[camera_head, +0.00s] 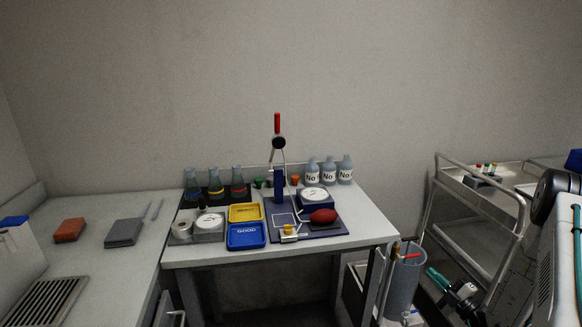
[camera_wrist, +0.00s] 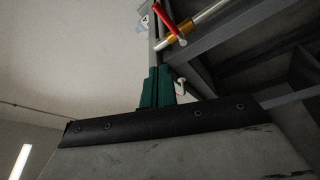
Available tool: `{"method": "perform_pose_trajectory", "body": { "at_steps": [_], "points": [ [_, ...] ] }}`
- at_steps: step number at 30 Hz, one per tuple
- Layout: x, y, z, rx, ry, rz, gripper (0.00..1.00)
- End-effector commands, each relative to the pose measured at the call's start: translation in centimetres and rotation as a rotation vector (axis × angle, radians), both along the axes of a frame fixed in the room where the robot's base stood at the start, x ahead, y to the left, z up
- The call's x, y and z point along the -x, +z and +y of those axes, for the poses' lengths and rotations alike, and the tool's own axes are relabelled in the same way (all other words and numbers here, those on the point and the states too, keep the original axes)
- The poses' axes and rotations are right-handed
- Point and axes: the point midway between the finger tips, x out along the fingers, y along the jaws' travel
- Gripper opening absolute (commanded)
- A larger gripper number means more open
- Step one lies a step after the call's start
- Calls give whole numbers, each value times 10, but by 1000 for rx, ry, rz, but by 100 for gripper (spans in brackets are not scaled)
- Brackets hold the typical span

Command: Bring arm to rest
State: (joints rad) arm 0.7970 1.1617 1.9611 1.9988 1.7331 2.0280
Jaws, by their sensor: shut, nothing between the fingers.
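My gripper (camera_head: 438,277) is low at the right of the head view, beside the worktable and in front of the metal cart. Its teal fingers point to the left, and nothing shows between them. In the wrist view the dark green fingers (camera_wrist: 157,88) are together and empty. My arm's black joint and white link stand at the right edge of the head view; part of the arm is out of frame.
A grey cylindrical bin (camera_head: 404,283) stands just left of my gripper. The metal cart (camera_head: 470,226) is behind it. The worktable (camera_head: 361,226) carries flasks, bottles, trays and a scale. In the wrist view a red lever (camera_wrist: 169,24) lies near a brass-ended pipe (camera_wrist: 187,34).

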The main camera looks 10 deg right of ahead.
Motion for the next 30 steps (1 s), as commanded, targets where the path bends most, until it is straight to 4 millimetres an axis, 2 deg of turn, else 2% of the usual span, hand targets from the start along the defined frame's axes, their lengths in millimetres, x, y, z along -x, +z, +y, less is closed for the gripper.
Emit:
{"method": "perform_pose_trajectory", "body": {
  "at_steps": [2,6,10,17,20,24,30],
  "points": [
    [2,-3,6,89,13,-16,0],
    [18,-14,37,288,114,-56,0],
    [35,2,68,505,254,-155,0],
    [65,59,129,897,559,-471,0],
    [83,89,155,1065,704,-663,0],
    [116,130,188,1275,912,-985,0],
    [166,176,218,1474,1178,-1469,0]
  ]
}}
